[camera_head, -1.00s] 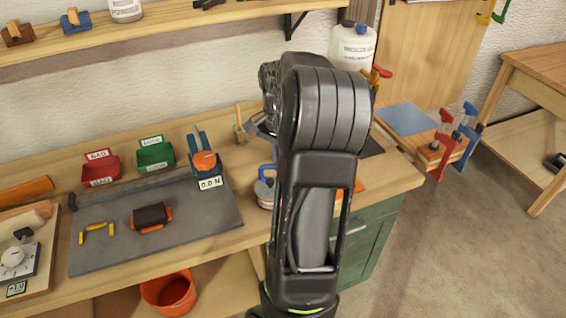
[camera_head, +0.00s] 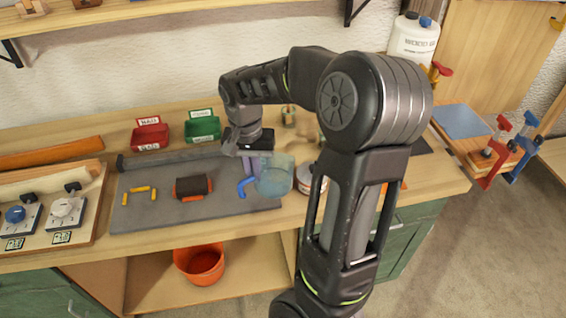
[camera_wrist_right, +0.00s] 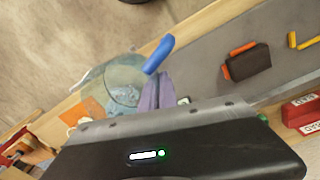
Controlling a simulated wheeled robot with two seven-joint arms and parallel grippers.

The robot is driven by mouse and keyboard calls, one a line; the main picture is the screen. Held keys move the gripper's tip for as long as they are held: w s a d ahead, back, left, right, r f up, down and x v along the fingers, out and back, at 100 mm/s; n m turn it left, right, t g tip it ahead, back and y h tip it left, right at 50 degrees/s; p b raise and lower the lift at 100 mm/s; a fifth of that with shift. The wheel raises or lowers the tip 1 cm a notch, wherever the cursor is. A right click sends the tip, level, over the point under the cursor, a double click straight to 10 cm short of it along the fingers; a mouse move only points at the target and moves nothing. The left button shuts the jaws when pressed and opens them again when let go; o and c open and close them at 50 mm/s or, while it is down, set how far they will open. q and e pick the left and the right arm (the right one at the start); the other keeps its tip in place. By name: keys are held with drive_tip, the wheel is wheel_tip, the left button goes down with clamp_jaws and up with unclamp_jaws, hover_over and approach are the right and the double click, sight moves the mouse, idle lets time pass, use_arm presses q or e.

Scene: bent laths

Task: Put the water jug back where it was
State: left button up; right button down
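The water jug (camera_head: 275,176) is a see-through bluish vessel with a blue handle (camera_head: 246,187). In the head view it appears over the right end of the grey mat (camera_head: 225,203). My right gripper (camera_head: 250,166) reaches down from above, its purple fingers at the handle and shut on it. In the right wrist view, the jug (camera_wrist_right: 122,85) hangs beside the fingers (camera_wrist_right: 155,92), the blue handle sticking out past them. I cannot tell whether the jug's base touches the bench. The gripper body hides part of the jug in that view. My left gripper is not in view.
A pale tin (camera_head: 308,180) stands just right of the jug. Red (camera_head: 150,136) and green (camera_head: 202,128) bins stand behind the mat. A brown-and-orange block (camera_head: 193,187) and yellow pieces (camera_head: 139,193) lie on it. An orange bucket (camera_head: 199,262) is below. Clamps (camera_head: 497,150) are far right.

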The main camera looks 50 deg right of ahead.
drive_tip(key=w+a+f+n, duration=0.1)
drive_tip(key=w+a+n, duration=0.5)
drive_tip(key=a, duration=0.5)
drive_tip(key=w+a+n, duration=0.5)
drive_tip(key=w+a, duration=0.4)
drive_tip(key=a, duration=0.3)
drive_tip(key=shift+f+n, duration=0.4)
drive_tip(key=shift+f, duration=0.1)
drive_tip(key=shift+w+r, duration=0.1)
drive_tip(key=shift+r, duration=0.1)
wheel_tip(320, 180, down, 5)
drive_tip(key=b, duration=0.4)
drive_tip(key=shift+r, duration=0.2)
drive_tip(key=shift+d, duration=0.1)
